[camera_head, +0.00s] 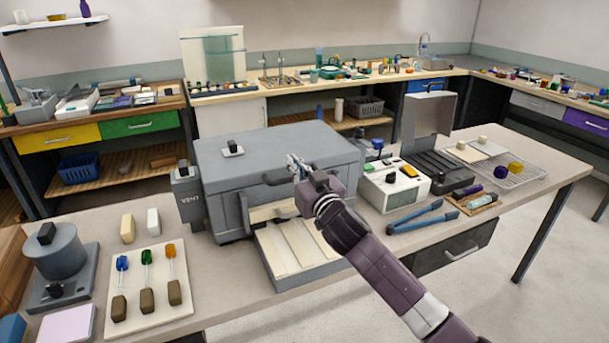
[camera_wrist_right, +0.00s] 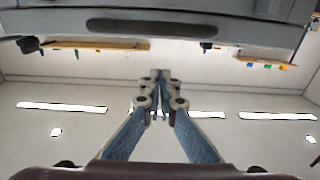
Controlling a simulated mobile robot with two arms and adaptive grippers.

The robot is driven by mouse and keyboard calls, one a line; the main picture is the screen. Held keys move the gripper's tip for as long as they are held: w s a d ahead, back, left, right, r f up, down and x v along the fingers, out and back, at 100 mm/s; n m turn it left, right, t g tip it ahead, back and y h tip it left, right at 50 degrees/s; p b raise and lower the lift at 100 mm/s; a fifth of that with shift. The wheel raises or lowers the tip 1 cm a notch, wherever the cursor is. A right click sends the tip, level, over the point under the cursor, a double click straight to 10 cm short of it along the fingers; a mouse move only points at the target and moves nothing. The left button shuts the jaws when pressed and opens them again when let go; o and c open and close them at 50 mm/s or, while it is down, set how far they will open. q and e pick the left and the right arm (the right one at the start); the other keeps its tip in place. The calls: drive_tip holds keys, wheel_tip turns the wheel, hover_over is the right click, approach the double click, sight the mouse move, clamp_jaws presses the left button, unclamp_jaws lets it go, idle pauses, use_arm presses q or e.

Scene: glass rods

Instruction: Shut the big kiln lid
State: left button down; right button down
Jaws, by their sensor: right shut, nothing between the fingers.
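The big kiln is a grey box in the middle of the bench in the head view, with its broad grey lid (camera_head: 265,143) on top. A dark bar handle (camera_head: 279,179) runs along its front. Below the front edge an opening shows a cream interior, and a bed with cream slabs (camera_head: 300,252) sticks out in front. My right gripper (camera_head: 294,162) is shut and empty at the front edge beside the handle; I cannot tell if they touch. In the wrist view its fingers (camera_wrist_right: 155,78) are together below a grey panel with a dark slot. My left gripper is not in view.
A vent box (camera_head: 188,200) stands left of the kiln. A controller (camera_head: 395,187) and a small kiln with a raised lid (camera_head: 428,122) stand to the right. Blue tongs (camera_head: 422,218) lie in front of them. A tray of glass pieces (camera_head: 150,285) sits front left.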

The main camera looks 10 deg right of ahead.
drive_tip(key=f+b+v, duration=0.1)
drive_tip(key=b+v, duration=0.1)
drive_tip(key=v, duration=0.7)
drive_tip(key=s+d+f+m+g+h, duration=0.1)
drive_tip(key=s+d+f+g+h, duration=0.15)
drive_tip(key=s+f, duration=0.65)
drive_tip(key=s+d+f+m+g+h, duration=0.15)
drive_tip(key=s+d+f+g, duration=0.35)
drive_tip(key=f, duration=0.7)
drive_tip(key=s+d+f+g, duration=0.2)
drive_tip(key=s+f, duration=0.2)
drive_tip(key=s, duration=0.5)
drive_tip(key=s+d+f+g+h, duration=0.15)
drive_tip(key=s+f, duration=0.25)
drive_tip(key=s, duration=0.6)
drive_tip(key=s+d+f+g, duration=0.25)
drive_tip(key=s+f, duration=0.25)
drive_tip(key=s, duration=0.4)
wheel_tip(320, 180, down, 26)
drive_tip(key=s+n+g, duration=0.1)
drive_tip(key=s+g, duration=0.1)
drive_tip(key=s+d+f, duration=0.2)
drive_tip(key=s+f, duration=1.3)
drive_tip(key=s, duration=0.2)
drive_tip(key=shift+d+f+g, duration=0.2)
drive_tip(key=shift+f+g, duration=0.2)
drive_tip(key=shift+g, duration=0.05)
